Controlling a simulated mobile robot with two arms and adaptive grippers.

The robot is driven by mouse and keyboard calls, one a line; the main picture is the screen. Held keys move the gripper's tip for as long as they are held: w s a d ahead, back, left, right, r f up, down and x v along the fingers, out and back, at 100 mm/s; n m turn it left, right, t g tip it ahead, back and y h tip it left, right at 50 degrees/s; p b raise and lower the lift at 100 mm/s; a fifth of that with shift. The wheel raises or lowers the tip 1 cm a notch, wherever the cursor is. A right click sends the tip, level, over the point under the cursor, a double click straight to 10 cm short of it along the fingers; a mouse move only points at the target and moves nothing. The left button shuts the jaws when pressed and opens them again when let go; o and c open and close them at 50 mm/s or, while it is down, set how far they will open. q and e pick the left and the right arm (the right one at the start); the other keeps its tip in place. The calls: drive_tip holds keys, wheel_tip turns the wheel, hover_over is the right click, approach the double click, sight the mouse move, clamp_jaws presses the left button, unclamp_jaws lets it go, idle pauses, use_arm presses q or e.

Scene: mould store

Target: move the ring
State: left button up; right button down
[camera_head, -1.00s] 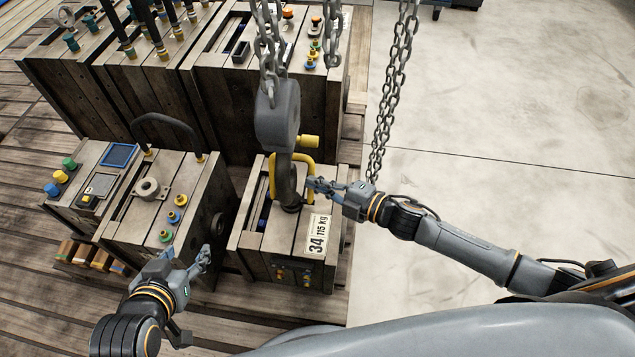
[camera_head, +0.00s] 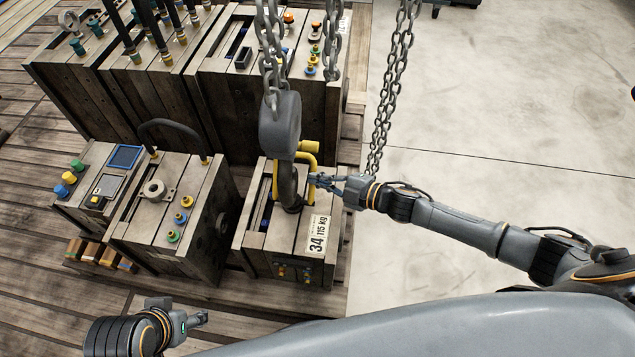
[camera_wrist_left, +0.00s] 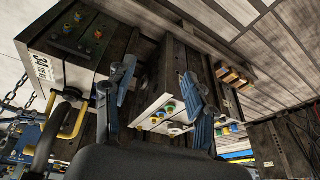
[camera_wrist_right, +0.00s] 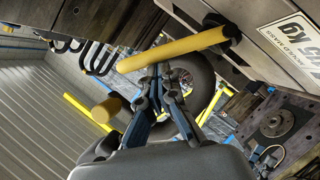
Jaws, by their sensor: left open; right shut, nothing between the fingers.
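A yellow ring-like lifting loop (camera_head: 313,162) stands on top of the wooden mould labelled 34 (camera_head: 270,241). A grey hook (camera_head: 288,185) hangs from chains at the loop; whether it bears on the loop is unclear. My right gripper (camera_head: 318,181) is shut and empty beside the loop's right leg. In the right wrist view, my right fingertips (camera_wrist_right: 163,76) are just under the yellow bar (camera_wrist_right: 180,48), with the dark hook (camera_wrist_right: 203,78) behind them. My left gripper (camera_head: 203,317) is low at left, away from the loop; its spread fingers (camera_wrist_left: 160,85) show open and empty in the left wrist view.
A grey round ring-shaped fitting (camera_head: 154,190) sits on the neighbouring mould (camera_head: 140,232), beside a black handle (camera_head: 172,124). Larger moulds (camera_head: 150,95) stand behind. A loose chain (camera_head: 392,90) hangs right of the hook. The pale floor (camera_head: 500,120) at right is clear.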

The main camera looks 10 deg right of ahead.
drive_tip(key=w+m+g+p, duration=0.1)
drive_tip(key=w+d+f+m+p, duration=0.1)
drive_tip(key=shift+w+d+m+g+p, duration=0.1)
drive_tip(key=shift+w+m+g+p, duration=0.25)
drive_tip(key=shift+w+m+g, duration=0.05)
drive_tip(key=shift+w+d+f, duration=0.1)
drive_tip(key=shift+w+f, duration=0.1)
drive_tip(key=shift+f, duration=0.1)
drive_tip(key=shift+w+f+m+g, duration=0.15)
drive_tip(key=shift+f+m+g, duration=0.15)
drive_tip(key=shift+m+g, duration=0.1)
drive_tip(key=shift+w+d+f+b, duration=0.2)
drive_tip(key=shift+w+f+b, duration=0.15)
drive_tip(key=shift+f+b, duration=0.1)
use_arm(q)
drive_tip(key=x, duration=0.7)
drive_tip(key=shift+s+f, duration=0.35)
drive_tip(key=shift+f, duration=0.05)
use_arm(e)
drive_tip(key=shift+w+f, duration=0.15)
drive_tip(key=shift+f, duration=0.05)
use_arm(q)
drive_tip(key=shift+d, duration=0.15)
use_arm(e)
drive_tip(key=shift+d, duration=0.1)
